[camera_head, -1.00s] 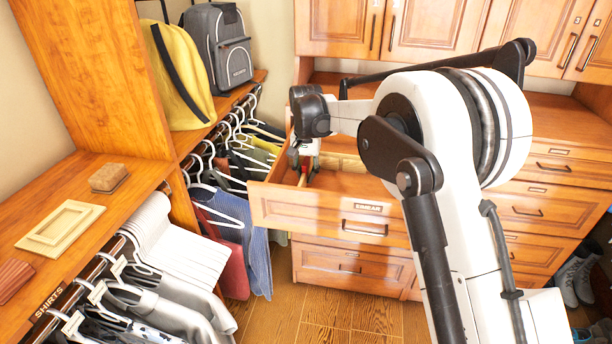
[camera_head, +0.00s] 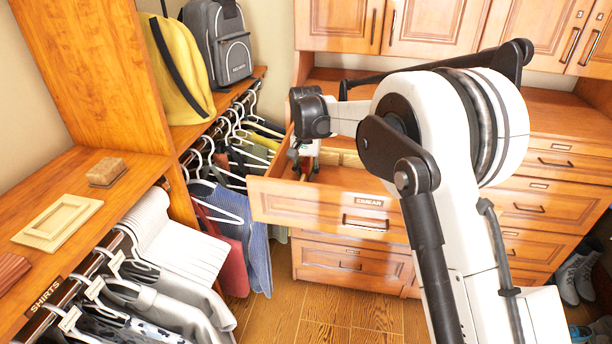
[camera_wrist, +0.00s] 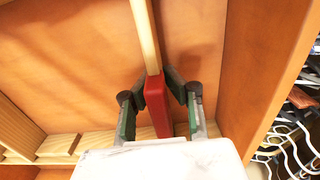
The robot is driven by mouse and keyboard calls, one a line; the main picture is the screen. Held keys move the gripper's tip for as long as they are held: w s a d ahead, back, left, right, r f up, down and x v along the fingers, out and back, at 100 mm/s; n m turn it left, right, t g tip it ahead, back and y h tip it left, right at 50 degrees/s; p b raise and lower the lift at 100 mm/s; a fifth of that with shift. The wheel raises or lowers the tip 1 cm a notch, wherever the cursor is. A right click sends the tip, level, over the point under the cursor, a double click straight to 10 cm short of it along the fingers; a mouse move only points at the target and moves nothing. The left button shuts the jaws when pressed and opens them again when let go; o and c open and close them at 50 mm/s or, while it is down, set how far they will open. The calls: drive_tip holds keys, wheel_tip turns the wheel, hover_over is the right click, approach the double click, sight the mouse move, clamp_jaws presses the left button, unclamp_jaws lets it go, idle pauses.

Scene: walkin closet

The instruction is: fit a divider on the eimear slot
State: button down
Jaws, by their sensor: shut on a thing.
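The divider is a thin pale wood strip (camera_wrist: 147,38) with a red end piece (camera_wrist: 157,105). My gripper (camera_wrist: 158,82) is shut on the red end piece in the wrist view, with one finger on each side. In the head view my gripper (camera_head: 306,168) reaches down into the open drawer (camera_head: 290,202), near its left end. The drawer front bears a label (camera_head: 369,202) that reads EIMEAR. In the wrist view the divider lies over the drawer's bare floor (camera_wrist: 75,60). Whether its ends sit in a slot cannot be told.
Notched pale wood rails (camera_wrist: 62,145) run along a drawer side in the wrist view. Hanging clothes (camera_head: 256,250) are close left of the drawer. Cabinet doors (camera_head: 430,25) stand above. A brush (camera_head: 107,172) and a pale panel (camera_head: 57,222) lie on the left shelf.

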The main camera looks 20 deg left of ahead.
drive_tip(key=c, duration=1.7)
unclamp_jaws()
drive_tip(key=shift+c, duration=0.2)
drive_tip(key=shift+r, duration=0.1)
wheel_tip(320, 180, up, 12)
drive_tip(key=shift+f, duration=0.1)
